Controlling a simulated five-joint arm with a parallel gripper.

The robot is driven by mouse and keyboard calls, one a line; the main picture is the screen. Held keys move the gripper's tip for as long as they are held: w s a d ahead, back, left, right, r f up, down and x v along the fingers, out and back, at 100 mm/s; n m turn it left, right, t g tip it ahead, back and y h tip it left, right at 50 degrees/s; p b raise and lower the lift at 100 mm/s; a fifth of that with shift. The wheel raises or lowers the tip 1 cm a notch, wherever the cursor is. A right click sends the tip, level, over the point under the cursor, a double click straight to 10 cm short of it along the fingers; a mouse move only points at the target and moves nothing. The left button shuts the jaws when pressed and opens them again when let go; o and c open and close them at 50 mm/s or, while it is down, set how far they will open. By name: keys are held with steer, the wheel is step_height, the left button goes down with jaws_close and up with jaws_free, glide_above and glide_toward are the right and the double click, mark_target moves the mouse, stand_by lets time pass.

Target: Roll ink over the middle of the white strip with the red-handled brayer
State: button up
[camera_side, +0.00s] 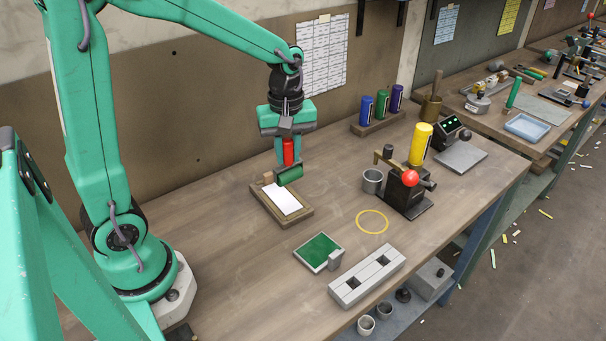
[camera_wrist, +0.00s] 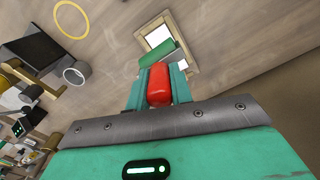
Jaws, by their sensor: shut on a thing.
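My gripper (camera_side: 287,152) is shut on the red handle of the brayer (camera_side: 288,175). The handle stands roughly upright in the jaws, with the dark green roller below it. In the wrist view the red handle (camera_wrist: 159,84) sits between my fingers and the green roller (camera_wrist: 158,53) shows beyond it. The white strip (camera_side: 281,198) lies on a wooden board (camera_side: 296,219). The roller is over the strip's far end in the side view. I cannot tell whether it touches the strip. In the wrist view the roller covers part of the white strip (camera_wrist: 158,36).
A green ink plate (camera_side: 318,250) and a grey block with two square holes (camera_side: 366,275) lie nearer the front. A yellow ring (camera_side: 372,221) marks the bench. A black device with a red knob (camera_side: 408,190) and a grey cup (camera_side: 372,181) stand right of the board.

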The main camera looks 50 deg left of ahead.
mark_target(285, 174)
steer(key=shift+s+d+r, duration=0.1)
steer(key=shift+d+r, duration=0.1)
steer(key=shift+d, duration=0.8)
steer(key=shift+f, duration=0.2)
steer(key=shift+f, duration=2.8)
steer(key=shift+f, duration=1.05)
steer(key=shift+a, duration=0.1)
steer(key=shift+a+r, duration=0.1)
steer(key=shift+a, duration=1.55)
steer(key=shift+a, duration=0.1)
steer(key=shift+w+a, duration=0.2)
steer(key=shift+a, duration=1.45)
